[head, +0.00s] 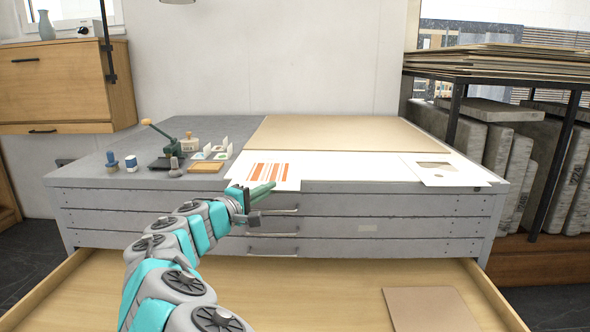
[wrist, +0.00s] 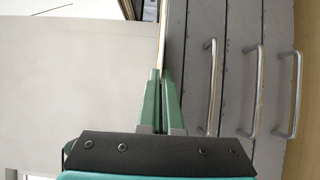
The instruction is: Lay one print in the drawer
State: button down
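A white print with orange stripes (head: 268,172) lies at the front edge of the grey plan chest's top (head: 110,175). The open wooden drawer (head: 330,290) extends below. My gripper (head: 262,192) is at the front edge of the top, pointing right, its green fingers against the print's near edge in the picture. In the wrist view, the fingers of my gripper (wrist: 160,76) are close together with a thin pale line running out beyond their tips. Whether the print's edge is between them cannot be made out.
A brown board (head: 430,308) lies in the drawer at right. A second print (head: 447,172) lies on the chest top's right. Stamps and an ink roller (head: 160,130) stand at left. A rack (head: 500,62) with stones is at right. The drawer's middle is clear.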

jog(key=shift+v, duration=1.2)
jog(key=shift+f, duration=0.1)
